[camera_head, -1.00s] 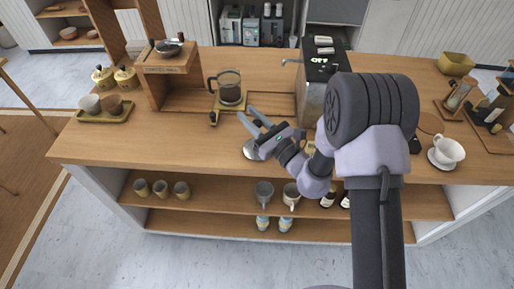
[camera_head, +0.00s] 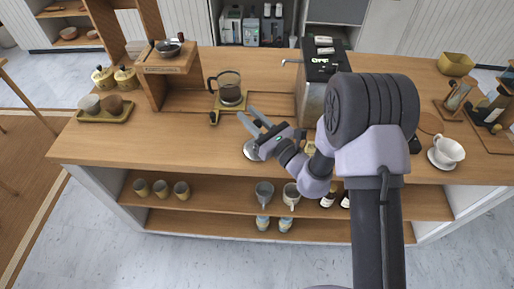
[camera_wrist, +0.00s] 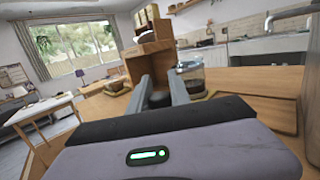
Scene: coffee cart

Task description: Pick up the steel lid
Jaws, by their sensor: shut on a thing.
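The steel lid (camera_head: 250,151) shows as a small pale grey disc in the head view, at the near left side of my gripper, low over the front part of the counter. My gripper (camera_head: 246,112) points toward the back left, its two fingers a small gap apart. The gripper body hides part of the lid, and the contact itself cannot be made out. In the wrist view my gripper (camera_wrist: 163,82) reaches forward, with a small dark and grey shape between the fingers. My gripper is shut on the lid.
A glass coffee pot (camera_head: 229,87) stands behind the fingers, beside a wooden shelf box (camera_head: 167,68). A coffee machine (camera_head: 318,85) stands to the right. A tray with cups (camera_head: 106,116) is at the left. The front left counter is clear.

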